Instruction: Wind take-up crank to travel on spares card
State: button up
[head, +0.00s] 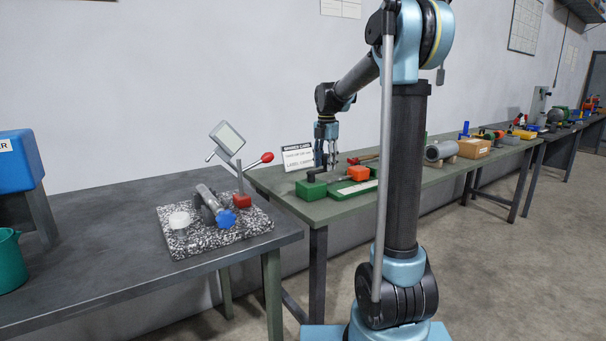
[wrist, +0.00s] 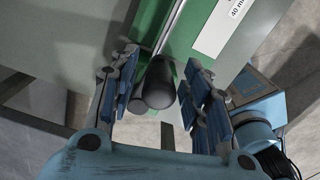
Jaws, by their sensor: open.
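The green take-up unit (head: 352,187) lies on the second bench, with a green block (head: 311,189) at its left and an orange block (head: 358,174) on it. In the wrist view its green base (wrist: 203,22) carries a white scale label (wrist: 225,25) reading about "40 m". A dark rounded knob (wrist: 159,84), apparently the crank's handle, stands between the finger pads. My gripper (head: 326,160) reaches down over the unit's left end; in the wrist view the gripper (wrist: 163,62) is open, with pads on both sides of the knob. A white card (head: 298,158) stands behind; its small print is unreadable.
A dark bench (head: 110,255) at the left holds a speckled plate (head: 215,238) with a red-knobbed lever fixture. A grey cylinder (head: 440,149) and a cardboard box (head: 474,149) stand farther right on the green bench (head: 425,180). My arm column hides part of that bench.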

jog(key=shift+r, duration=3.5)
jog(key=s+d+f+m+t, duration=0.1)
jog(key=s+d+f+m, duration=0.3)
jog(key=s+m, duration=0.5)
jog(key=s+d+f+m, duration=0.3)
jog(key=s+m, duration=0.1)
jog(key=s, duration=0.8)
jog(key=s+d+f+m, duration=0.2)
jog(key=s+f+m, duration=0.5)
jog(key=s+f, duration=0.1)
jog(key=s+d+f+m+t, duration=0.1)
jog(key=s+f+m, duration=0.5)
jog(key=s+f, duration=0.3)
jog(key=shift+s+d+m, duration=0.2)
jog(key=shift+d+m, duration=0.2)
